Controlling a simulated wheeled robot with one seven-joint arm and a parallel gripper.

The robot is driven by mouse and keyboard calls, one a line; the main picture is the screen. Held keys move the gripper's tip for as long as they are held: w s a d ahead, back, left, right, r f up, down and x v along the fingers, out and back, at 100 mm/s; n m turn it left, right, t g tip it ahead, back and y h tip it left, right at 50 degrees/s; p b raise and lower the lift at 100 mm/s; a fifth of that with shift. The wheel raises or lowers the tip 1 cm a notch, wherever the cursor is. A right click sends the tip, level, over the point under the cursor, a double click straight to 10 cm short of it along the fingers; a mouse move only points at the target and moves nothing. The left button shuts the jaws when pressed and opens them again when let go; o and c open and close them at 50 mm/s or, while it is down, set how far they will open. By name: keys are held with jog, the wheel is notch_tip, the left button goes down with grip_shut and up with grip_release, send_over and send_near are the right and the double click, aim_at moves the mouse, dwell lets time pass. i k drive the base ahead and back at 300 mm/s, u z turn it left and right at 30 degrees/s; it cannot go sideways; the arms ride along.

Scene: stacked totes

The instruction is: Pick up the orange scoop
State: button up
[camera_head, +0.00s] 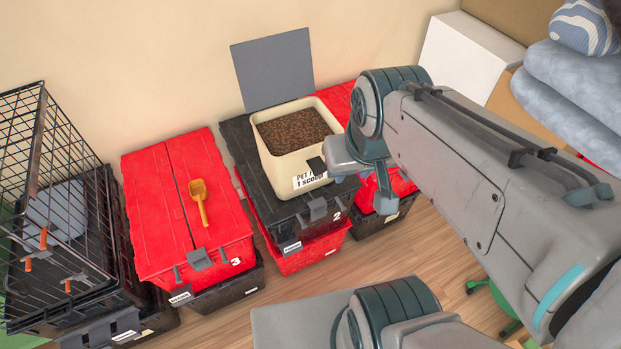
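The orange scoop (199,199) lies on the red lid of the tote marked 3 (158,225), left of centre. Its wide head points toward the wall and its handle toward me. My gripper (318,166) seems to be the dark piece at the end of my arm, in front of the cream pet food bin (262,152). It is well to the right of the scoop and apart from it. The arm link partly hides the gripper, so I cannot see its finger opening.
The cream bin, full of brown kibble (293,130), stands on a black-lidded tote (238,139). A grey panel (273,70) leans on the wall behind. A black wire crate (52,190) stands at left. Blue-grey cushions (575,80) are at right. Wooden floor (405,252) shows in front.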

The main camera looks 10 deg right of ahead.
aim_at(198, 189)
jog(key=u, duration=0.25)
jog(key=k, duration=0.45)
jog(key=u, duration=1.2)
jog(key=i, duration=0.7)
jog(key=z, duration=0.85)
jog(key=i, duration=0.6)
jog(key=z, duration=0.6)
